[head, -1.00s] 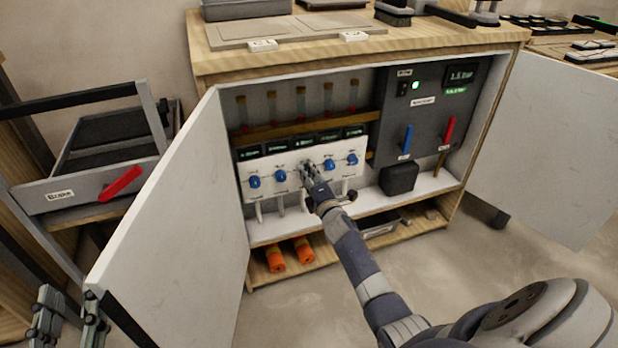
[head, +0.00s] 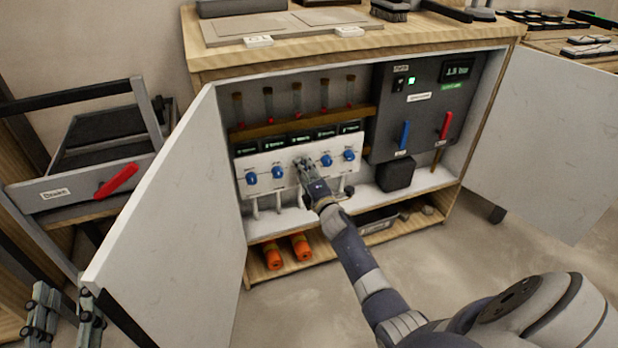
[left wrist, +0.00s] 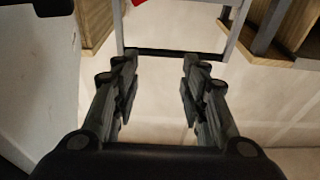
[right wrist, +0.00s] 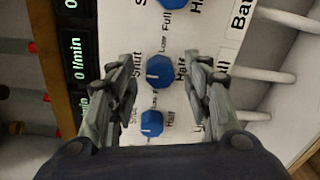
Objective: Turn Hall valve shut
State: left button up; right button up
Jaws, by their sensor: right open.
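A white panel (head: 263,160) in the open cabinet carries a row of blue valve knobs, such as the far-left knob (head: 251,178) and the far-right knob (head: 349,155). My right gripper (head: 304,164) is at the middle of the row and hides the knob there. In the right wrist view, the open right gripper (right wrist: 165,75) has a blue knob (right wrist: 160,71) between its fingertips, with gaps at both sides. "Shut" and "Half" are printed beside it. I cannot read which knob is Hall. My left gripper (left wrist: 158,85) is open and empty, low at the left in the head view (head: 62,312).
The left cabinet door (head: 165,215) and right door (head: 550,140) stand open. Small dark displays (head: 301,139) sit above the knobs, white pipes (head: 277,203) below. A grey control box (head: 425,110) has blue and red levers. Orange rolls (head: 273,256) lie on the lower shelf.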

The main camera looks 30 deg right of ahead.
jog(key=v, duration=1.2)
dwell(0.3)
